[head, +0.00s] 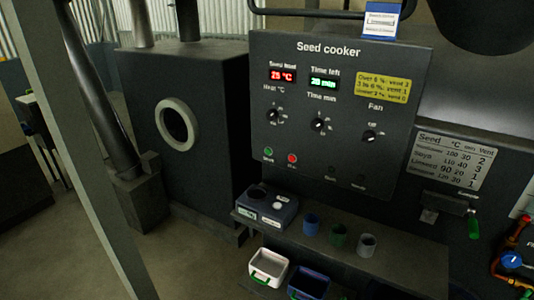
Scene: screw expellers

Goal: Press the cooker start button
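The seed cooker panel (345,75) is a dark upright board facing me in the middle of the head view. A green button (268,152) sits at its lower left, with a small label under it that is too blurred to read surely. A red button (292,158) is just right of it. A red display (282,76) reads 25 °C and a green display (323,83) shows a time in minutes. Three dark knobs are below, including the heat knob (271,114), time knob (319,125) and fan knob (369,136). Neither of my grippers shows.
A shelf (400,262) below the panel holds a blue-grey device (267,205) and blue (311,224), green (338,235) and grey cups (367,245). White (268,267) and blue bins (308,283) are lower. A slanted grey post (88,150) crosses the left side.

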